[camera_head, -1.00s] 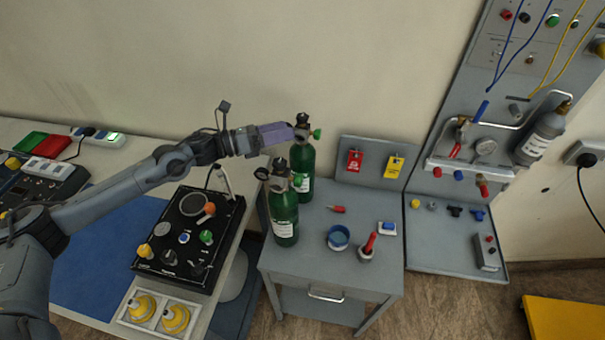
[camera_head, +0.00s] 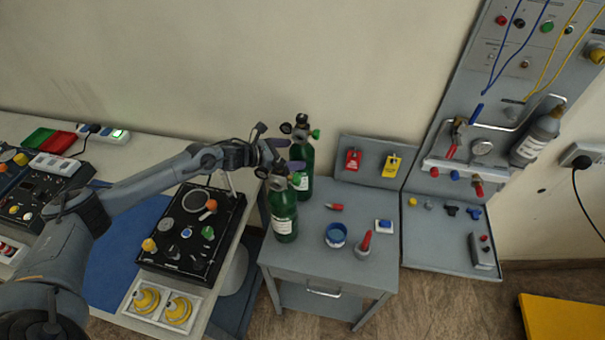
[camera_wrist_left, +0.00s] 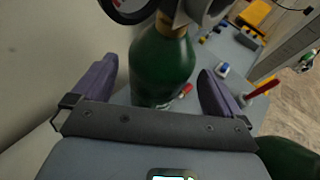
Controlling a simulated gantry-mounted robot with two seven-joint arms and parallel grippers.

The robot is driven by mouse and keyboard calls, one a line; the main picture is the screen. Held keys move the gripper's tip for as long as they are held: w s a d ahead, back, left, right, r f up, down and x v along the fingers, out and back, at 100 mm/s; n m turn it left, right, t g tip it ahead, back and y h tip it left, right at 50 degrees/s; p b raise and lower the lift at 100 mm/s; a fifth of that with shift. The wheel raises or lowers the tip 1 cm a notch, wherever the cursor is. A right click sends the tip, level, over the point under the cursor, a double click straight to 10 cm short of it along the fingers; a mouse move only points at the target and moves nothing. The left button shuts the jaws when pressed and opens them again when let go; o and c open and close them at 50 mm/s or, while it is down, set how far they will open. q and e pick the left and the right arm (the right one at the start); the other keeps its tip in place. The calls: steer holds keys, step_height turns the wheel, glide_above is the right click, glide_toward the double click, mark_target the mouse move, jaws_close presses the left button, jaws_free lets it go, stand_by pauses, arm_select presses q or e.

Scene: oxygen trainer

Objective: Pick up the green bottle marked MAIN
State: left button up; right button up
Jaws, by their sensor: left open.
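Two green bottles with valve tops stand on the small grey cabinet: a rear bottle (camera_head: 303,170) near the wall and a front bottle (camera_head: 284,212). Each has a white label too small to read, so I cannot tell which says MAIN. My left gripper (camera_head: 274,152) is at valve height, just left of the rear bottle and behind the front bottle's top. In the left wrist view its purple fingers are open, with one green bottle (camera_wrist_left: 160,66) showing between and beyond them; contact is unclear. Another green surface (camera_wrist_left: 291,157) shows at the lower right corner. My right gripper is not in view.
The grey cabinet (camera_head: 309,262) also holds a blue-rimmed cup (camera_head: 336,236), a red-handled tool (camera_head: 365,243) and a small red item (camera_head: 334,207). A black control panel (camera_head: 190,235) lies left of the bottles. Red and yellow tags (camera_head: 392,166) hang behind.

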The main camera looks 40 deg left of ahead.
arm_select(q)
steer(key=shift+x, duration=2.25)
steer(key=shift+d, duration=0.1)
steer(key=c, duration=1.6)
steer(key=shift+w+r, duration=0.15)
steer(key=shift+r, duration=0.35)
steer(key=shift+c, duration=1)
steer(key=shift+f, duration=0.1)
